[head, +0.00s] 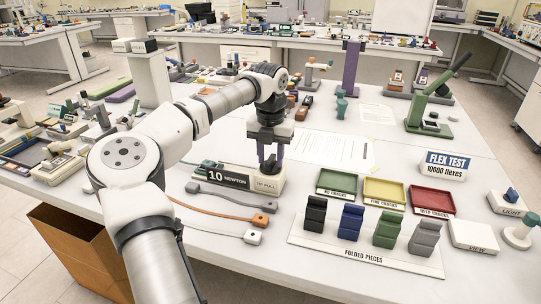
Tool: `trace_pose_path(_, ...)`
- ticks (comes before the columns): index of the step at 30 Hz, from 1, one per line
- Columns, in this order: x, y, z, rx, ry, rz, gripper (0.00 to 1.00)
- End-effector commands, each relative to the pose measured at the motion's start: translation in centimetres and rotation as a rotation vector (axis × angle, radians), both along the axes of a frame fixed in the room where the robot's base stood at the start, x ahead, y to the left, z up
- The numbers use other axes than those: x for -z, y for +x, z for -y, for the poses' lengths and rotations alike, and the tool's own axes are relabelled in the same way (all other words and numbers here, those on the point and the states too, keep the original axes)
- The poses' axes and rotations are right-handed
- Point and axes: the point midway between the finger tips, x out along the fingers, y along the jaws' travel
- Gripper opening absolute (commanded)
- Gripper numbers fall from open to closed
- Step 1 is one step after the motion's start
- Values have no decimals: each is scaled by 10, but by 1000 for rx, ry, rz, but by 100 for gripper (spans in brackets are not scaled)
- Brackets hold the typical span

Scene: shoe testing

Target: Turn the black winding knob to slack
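My gripper (269,157) points down over a small cream block (268,184) whose label I read only partly as "PULL". A small dark part (270,166), which looks like the black winding knob, shows on top of the block at the fingertips. The fingers hide much of it. I cannot tell whether they touch it or are closed on it, nor which way the knob is turned. A black "10 NEWTON" sign (228,176) stands just left of the block.
Straps with end clips (265,220) lie in front of the block. A folded pieces stand (365,258) is at front right, with green (337,195), yellow (384,204) and red (432,213) trays behind it. Papers (325,147) lie flat behind the block. A green lever device (430,120) stands farther back.

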Motion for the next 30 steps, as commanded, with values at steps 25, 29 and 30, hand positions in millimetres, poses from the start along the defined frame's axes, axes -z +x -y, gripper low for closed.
trace_pose_path(25,-128,0,1,0,1,1,36)
trace_pose_path(29,-136,0,0,0,0,1,36)
trace_pose_path(30,-138,0,0,0,0,0,36)
